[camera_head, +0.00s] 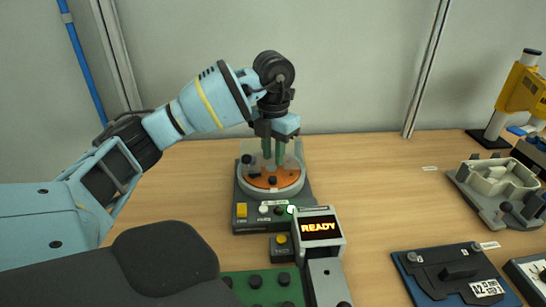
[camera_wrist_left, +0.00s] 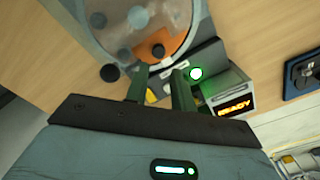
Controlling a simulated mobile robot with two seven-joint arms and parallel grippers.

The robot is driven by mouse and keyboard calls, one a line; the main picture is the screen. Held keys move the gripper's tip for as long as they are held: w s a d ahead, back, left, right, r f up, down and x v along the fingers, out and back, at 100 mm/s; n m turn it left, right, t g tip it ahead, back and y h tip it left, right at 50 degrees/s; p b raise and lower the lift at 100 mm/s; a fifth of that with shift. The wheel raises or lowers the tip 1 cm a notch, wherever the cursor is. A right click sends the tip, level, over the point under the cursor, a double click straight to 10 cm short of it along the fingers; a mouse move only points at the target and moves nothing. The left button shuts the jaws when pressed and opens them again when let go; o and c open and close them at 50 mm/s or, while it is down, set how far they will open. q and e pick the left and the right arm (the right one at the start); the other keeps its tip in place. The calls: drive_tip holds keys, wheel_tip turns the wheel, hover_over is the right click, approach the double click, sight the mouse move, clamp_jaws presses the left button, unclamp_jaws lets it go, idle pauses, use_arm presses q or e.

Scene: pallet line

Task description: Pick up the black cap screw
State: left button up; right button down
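A round feeder with a clear bowl (camera_head: 298,172) and an orange floor (camera_head: 262,182) stands on a dark grey base (camera_head: 240,190). Small dark parts lie on the orange floor; one black part (camera_head: 272,180), seemingly the black cap screw, sits near the front. It also shows in the left wrist view (camera_wrist_left: 158,50), beyond the fingertips. My left gripper (camera_head: 273,158) points down over the bowl, its two green fingers apart with nothing visible between them. They also show in the left wrist view (camera_wrist_left: 160,78). My right gripper is not in view.
A display reading READY (camera_head: 320,228) and a lit green button (camera_head: 291,209) stand at the bowl's front right. A grey fixture (camera_head: 480,205), a dark plate (camera_head: 440,285) and a yellow press (camera_head: 523,88) are at right. The table between is clear.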

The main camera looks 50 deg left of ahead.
sight(273, 178)
use_arm(q)
drive_tip(key=shift+w+a+f, duration=0.1)
drive_tip(key=shift+a+f, duration=0.05)
drive_tip(key=shift+f, duration=3.3)
drive_tip(key=shift+c, duration=0.4)
clamp_jaws()
